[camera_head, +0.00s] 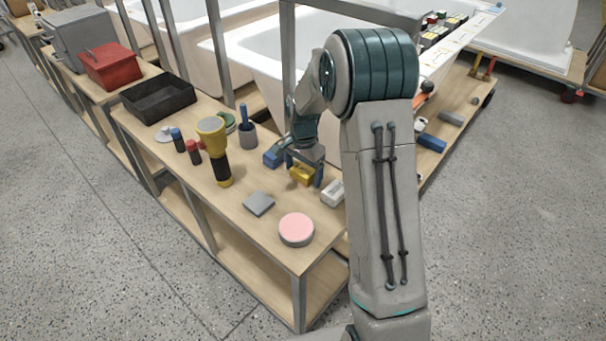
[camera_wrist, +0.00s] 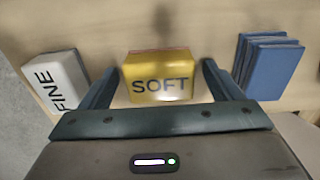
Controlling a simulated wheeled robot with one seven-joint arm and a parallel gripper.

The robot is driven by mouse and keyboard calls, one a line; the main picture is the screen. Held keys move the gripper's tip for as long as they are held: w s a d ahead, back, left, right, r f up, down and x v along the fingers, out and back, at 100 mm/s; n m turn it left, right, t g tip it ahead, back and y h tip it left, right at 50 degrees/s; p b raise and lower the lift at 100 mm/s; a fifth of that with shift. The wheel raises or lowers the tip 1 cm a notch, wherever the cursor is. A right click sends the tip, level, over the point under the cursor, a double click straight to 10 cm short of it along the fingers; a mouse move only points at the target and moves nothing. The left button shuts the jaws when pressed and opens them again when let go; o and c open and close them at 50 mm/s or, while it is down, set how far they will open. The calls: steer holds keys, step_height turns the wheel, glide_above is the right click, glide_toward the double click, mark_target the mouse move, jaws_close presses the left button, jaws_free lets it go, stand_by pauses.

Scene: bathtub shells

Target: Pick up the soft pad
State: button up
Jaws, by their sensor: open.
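The soft pad is a yellow block (camera_wrist: 159,72) with the word SOFT on its face, and it lies on the wooden bench. In the head view the yellow pad (camera_head: 302,174) shows partly behind my gripper. My gripper (camera_wrist: 158,90) is open, with one finger on each side of the soft pad and a visible gap on both sides. In the head view my gripper (camera_head: 304,170) points down over the pad. A white block marked FINE (camera_wrist: 56,82) lies left of it in the wrist view, and blue pads (camera_wrist: 268,66) lie to the right.
On the bench (camera_head: 240,225) stand a yellow and black flashlight (camera_head: 215,150), a grey square (camera_head: 259,203), a round pink-topped disc (camera_head: 296,229) and a dark cup (camera_head: 248,136). A black tray (camera_head: 158,98) and red box (camera_head: 108,67) are farther left. White tub shells (camera_head: 265,55) stand behind.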

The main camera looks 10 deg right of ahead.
mark_target(307, 169)
steer(key=c, duration=1.1)
steer(key=shift+r, duration=0.1)
steer(key=shift+c, duration=0.2)
steer(key=shift+r, duration=0.55)
steer(key=r, duration=0.2)
steer(key=d+r, duration=0.1)
steer(key=shift+s+r+p, duration=0.25)
steer(key=shift+r+p, duration=0.1)
steer(key=shift+p, duration=0.05)
steer(key=s+d+r, duration=0.5)
steer(key=d+r, duration=0.1)
steer(key=d, duration=0.3)
steer(key=shift+d+p, duration=0.2)
steer(key=shift+p, duration=0.15)
steer(key=shift+o, duration=0.8)
